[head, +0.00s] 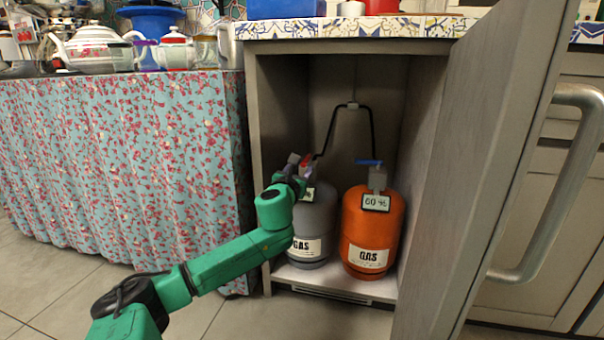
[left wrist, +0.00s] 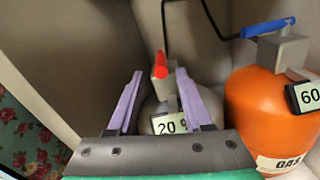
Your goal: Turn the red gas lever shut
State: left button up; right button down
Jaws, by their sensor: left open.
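The red gas lever (head: 307,161) sits on top of the grey gas bottle (head: 314,222), at the left inside the open cabinet. The lever also shows in the left wrist view (left wrist: 161,66), pointing up and away from the camera. My left gripper (left wrist: 159,72) is open, its two purple fingers on either side of the lever in that picture. I cannot tell whether they touch it. In the head view the gripper (head: 298,165) is at the bottle's top and partly hides the valve. A label reading 20 (left wrist: 169,123) shows between the fingers. My right gripper is not in view.
An orange gas bottle (head: 372,230) with a blue lever (head: 368,162) and a 60 % label stands close on the right. A black hose (head: 334,130) runs above. The cabinet door (head: 478,170) stands open at right. A cloth-covered counter (head: 120,165) is at left.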

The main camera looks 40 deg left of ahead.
pick_arm(q)
jog(key=shift+w+a, duration=0.2)
jog(key=shift+w, duration=0.3)
grip_shut()
dwell(1.2)
